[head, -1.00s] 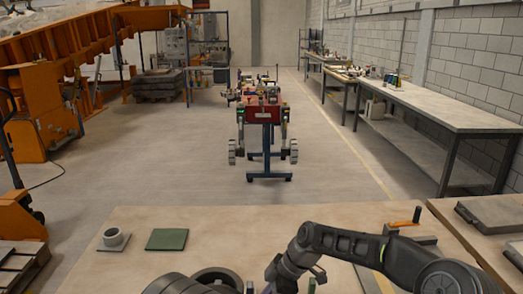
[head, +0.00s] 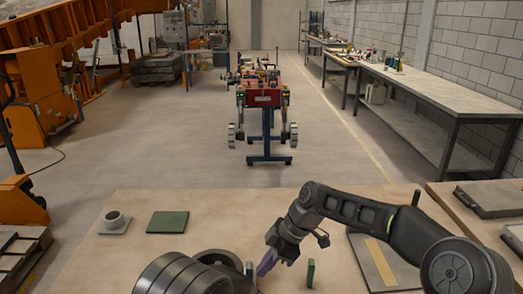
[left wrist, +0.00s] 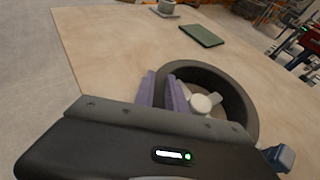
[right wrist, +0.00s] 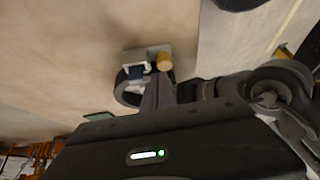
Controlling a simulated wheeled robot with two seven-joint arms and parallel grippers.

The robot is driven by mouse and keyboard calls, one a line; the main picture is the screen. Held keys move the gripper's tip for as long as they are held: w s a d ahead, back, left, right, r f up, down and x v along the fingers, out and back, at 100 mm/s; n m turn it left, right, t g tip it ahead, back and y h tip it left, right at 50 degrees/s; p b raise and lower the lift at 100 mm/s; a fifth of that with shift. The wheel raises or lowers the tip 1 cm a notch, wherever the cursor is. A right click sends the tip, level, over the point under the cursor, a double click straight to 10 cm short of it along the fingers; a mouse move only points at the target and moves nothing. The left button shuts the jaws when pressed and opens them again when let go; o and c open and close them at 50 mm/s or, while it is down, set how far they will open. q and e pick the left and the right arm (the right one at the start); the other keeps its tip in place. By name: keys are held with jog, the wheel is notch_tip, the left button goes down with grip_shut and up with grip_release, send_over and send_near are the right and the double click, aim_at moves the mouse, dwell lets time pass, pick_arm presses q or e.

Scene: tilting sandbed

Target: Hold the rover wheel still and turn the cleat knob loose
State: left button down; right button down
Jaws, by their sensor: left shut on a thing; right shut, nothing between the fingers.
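The rover wheel (head: 218,258) is a dark ring on the front of the bench, partly hidden by my left arm in the head view. In the left wrist view its rim (left wrist: 245,85) surrounds a pale hub (left wrist: 200,103). My left gripper (left wrist: 164,88) is shut on the rim, which passes between its purple fingers. In the right wrist view a tan knob (right wrist: 164,61) sits by a grey block at the wheel (right wrist: 124,92). My right gripper (head: 266,262) is shut and empty beside the wheel; its fingers (right wrist: 158,92) appear close to the knob. Contact cannot be told.
A green pad (head: 168,222) and a grey cup on a small plate (head: 115,222) lie at the bench's back left. A small green upright piece (head: 311,272) stands right of my right gripper. A grey plate (head: 370,262) lies further right. The back middle is clear.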

pick_arm(q)
jog(key=shift+a, duration=0.1)
pick_arm(e)
jog(key=shift+s+a+r, duration=0.1)
jog(key=shift+s+r, duration=0.35)
jog(key=shift+s, duration=0.4)
jog(key=shift+f, duration=3.5)
jog(key=shift+a, duration=0.3)
pick_arm(q)
jog(key=shift+d, duration=0.25)
pick_arm(e)
jog(key=shift+w+a+r, duration=0.1)
jog(key=shift+w+a, duration=0.05)
jog(key=shift+w, duration=0.55)
